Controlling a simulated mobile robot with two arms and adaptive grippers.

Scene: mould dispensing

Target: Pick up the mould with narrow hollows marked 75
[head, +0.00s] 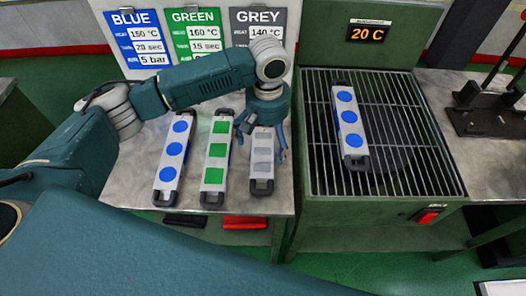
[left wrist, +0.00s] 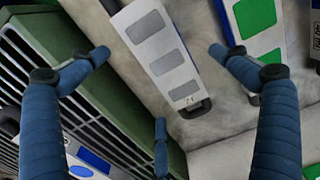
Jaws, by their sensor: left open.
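The grey mould (head: 262,157) has a pale body, narrow grey rectangular hollows and dark end handles. It lies on the metal table, right of the green-square mould (head: 216,150) and the blue-circle mould (head: 174,150). No mark 75 is legible on any mould. My left gripper (head: 260,146) is open above the grey mould, with fingers on either side of it. In the left wrist view, the grey mould (left wrist: 165,50) lies between and beyond the spread fingers, and nothing is held. My right gripper is not in view.
Another blue-circle mould (head: 349,120) lies on the grill (head: 430,165) of the green heater, right of the table. A sign board (head: 195,38) stands behind the table. A lever press (head: 490,105) stands at the far right.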

